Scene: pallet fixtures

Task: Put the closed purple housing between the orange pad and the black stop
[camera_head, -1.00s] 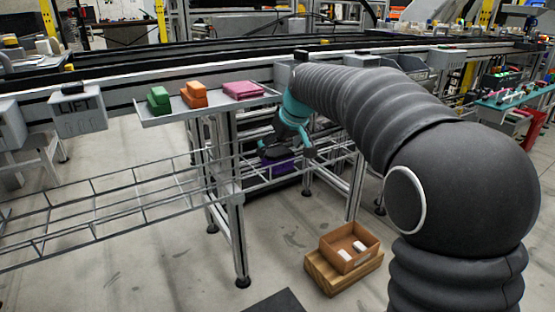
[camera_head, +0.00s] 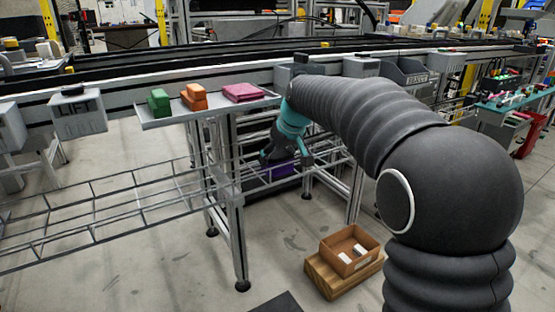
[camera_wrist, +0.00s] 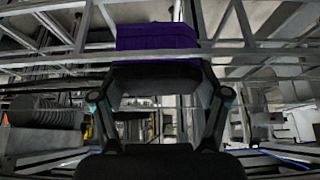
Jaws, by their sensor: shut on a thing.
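The purple housing (camera_head: 284,170) shows low in the head view, beneath the conveyor frame and behind the wire rack, partly hidden by my gripper and the rails. My gripper (camera_head: 287,159) points down and is shut on it. I cannot make out the orange pad or the black stop for certain.
A grey shelf (camera_head: 155,122) carries a green block (camera_head: 158,102), an orange block (camera_head: 194,97) and a pink block (camera_head: 243,92). A wire rack (camera_head: 110,205) and frame legs stand around my gripper. An open brown box (camera_head: 349,263) sits on the floor.

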